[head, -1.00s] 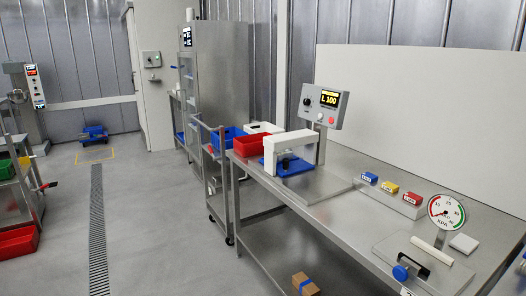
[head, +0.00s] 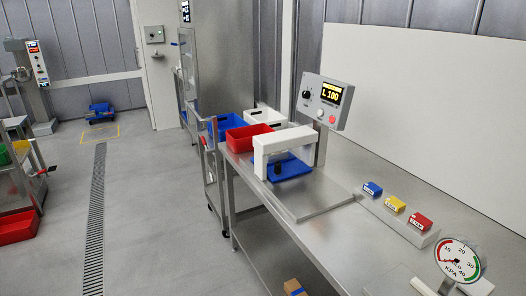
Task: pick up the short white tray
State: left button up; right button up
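A white tray (head: 263,118) stands at the far end of the steel table, on or by the cart there. It is partly hidden behind the red tray (head: 249,137) and the white arch of a machine, and a dark slot shows in its side. I cannot tell its full height. A blue tray (head: 229,125) stands to its left. Neither of my grippers is in view.
The white-arched machine (head: 258,158) with a blue plate stands on the steel table (head: 330,222). A control panel (head: 324,100) reads L 100. Blue, yellow and red blocks and a pressure gauge (head: 458,260) are nearer. The floor to the left is open.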

aim_at(277, 156)
jog(key=i+j+z, duration=0.15)
jog(key=z, duration=0.85)
jog(key=i+j+z, duration=0.15)
jog(key=j+z, duration=0.15)
jog(key=j, duration=0.2)
jog(key=i+j+z, duration=0.15)
jog(key=j+z, duration=0.15)
jog(key=j, duration=0.2)
jog(key=j+z, duration=0.3)
jog(key=j, duration=0.2)
jog(key=j+z, duration=0.2)
jog(key=j, duration=2.65)
